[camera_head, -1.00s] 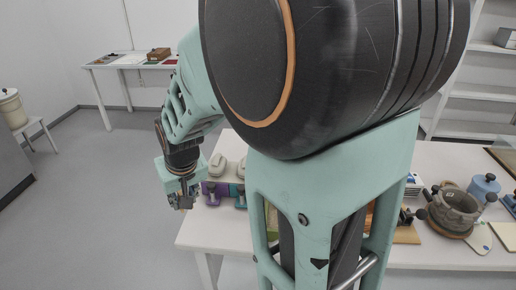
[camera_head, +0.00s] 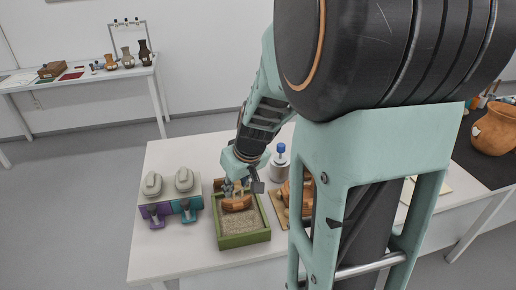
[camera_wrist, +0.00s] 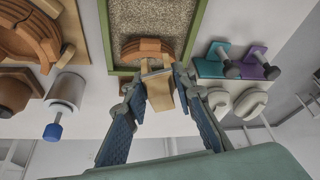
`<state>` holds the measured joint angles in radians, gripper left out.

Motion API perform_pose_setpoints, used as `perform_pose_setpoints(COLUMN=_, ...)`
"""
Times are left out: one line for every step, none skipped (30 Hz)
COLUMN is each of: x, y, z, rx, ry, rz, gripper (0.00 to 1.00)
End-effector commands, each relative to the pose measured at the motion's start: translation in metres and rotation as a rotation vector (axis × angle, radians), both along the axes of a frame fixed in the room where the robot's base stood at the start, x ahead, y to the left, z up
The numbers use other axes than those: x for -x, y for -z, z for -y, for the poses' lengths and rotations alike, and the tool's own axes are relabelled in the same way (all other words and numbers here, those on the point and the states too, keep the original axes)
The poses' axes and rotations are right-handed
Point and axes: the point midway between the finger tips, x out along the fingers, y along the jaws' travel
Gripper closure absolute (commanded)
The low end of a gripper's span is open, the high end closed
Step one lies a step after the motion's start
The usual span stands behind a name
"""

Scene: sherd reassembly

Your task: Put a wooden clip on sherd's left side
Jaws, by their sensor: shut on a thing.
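My gripper (camera_wrist: 160,90) is shut on a pale wooden clip (camera_wrist: 161,94), whose forked end points at the sherd. The orange-brown curved sherd (camera_wrist: 142,47) stands in the sand of a green-rimmed tray (camera_wrist: 196,32), at the edge nearest my gripper. The clip's tip overlaps the sherd's lower edge in the wrist view; I cannot tell if they touch. In the head view the sherd (camera_head: 236,204) shows in the green tray (camera_head: 245,240), with my gripper (camera_head: 240,188) just above and behind it. The clip is hard to make out there.
Teal (camera_wrist: 217,60) and purple (camera_wrist: 255,64) holders with handled tools stand beside the tray, near two pale rounded objects (camera_wrist: 246,103). On the other side are a blue-topped bottle (camera_wrist: 62,102) and a wooden board with joined sherds (camera_wrist: 42,35). The white table's front left is clear.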

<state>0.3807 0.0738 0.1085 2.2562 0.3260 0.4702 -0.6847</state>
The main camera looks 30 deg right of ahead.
Motion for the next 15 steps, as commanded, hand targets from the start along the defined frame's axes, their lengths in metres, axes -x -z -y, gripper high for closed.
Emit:
perform_pose_setpoints(x=0.004, y=-0.001, z=0.014, rx=-0.002, ry=-0.012, rz=-0.002, gripper=0.86)
perform_pose_setpoints(x=0.006, y=0.0, z=0.02, rx=-0.002, ry=-0.027, rz=-0.002, gripper=0.86)
perform_pose_setpoints(x=0.009, y=0.0, z=0.029, rx=-0.002, ry=-0.047, rz=-0.002, gripper=0.86)
perform_pose_setpoints(x=0.011, y=0.0, z=0.036, rx=-0.001, ry=-0.064, rz=-0.002, gripper=0.86)
perform_pose_setpoints(x=0.013, y=0.0, z=0.043, rx=-0.001, ry=-0.08, rz=-0.001, gripper=0.86)
perform_pose_setpoints(x=0.017, y=0.001, z=0.053, rx=0.0, ry=-0.103, rz=0.0, gripper=0.86)
perform_pose_setpoints(x=0.019, y=0.001, z=0.061, rx=0.0, ry=-0.123, rz=-0.001, gripper=0.86)
perform_pose_setpoints(x=0.022, y=0.0, z=0.068, rx=0.0, ry=-0.144, rz=0.0, gripper=0.86)
perform_pose_setpoints(x=0.026, y=0.0, z=0.079, rx=0.001, ry=-0.17, rz=0.0, gripper=0.86)
perform_pose_setpoints(x=0.029, y=0.001, z=0.087, rx=0.0, ry=-0.191, rz=0.0, gripper=0.86)
perform_pose_setpoints(x=0.032, y=0.0, z=0.095, rx=0.003, ry=-0.214, rz=0.001, gripper=0.86)
perform_pose_setpoints(x=0.036, y=0.0, z=0.106, rx=0.004, ry=-0.241, rz=0.001, gripper=0.86)
perform_pose_setpoints(x=0.04, y=0.0, z=0.113, rx=0.003, ry=-0.264, rz=0.001, gripper=0.86)
perform_pose_setpoints(x=0.043, y=-0.001, z=0.121, rx=0.005, ry=-0.285, rz=0.002, gripper=0.86)
perform_pose_setpoints(x=0.047, y=-0.001, z=0.129, rx=0.005, ry=-0.311, rz=0.001, gripper=0.86)
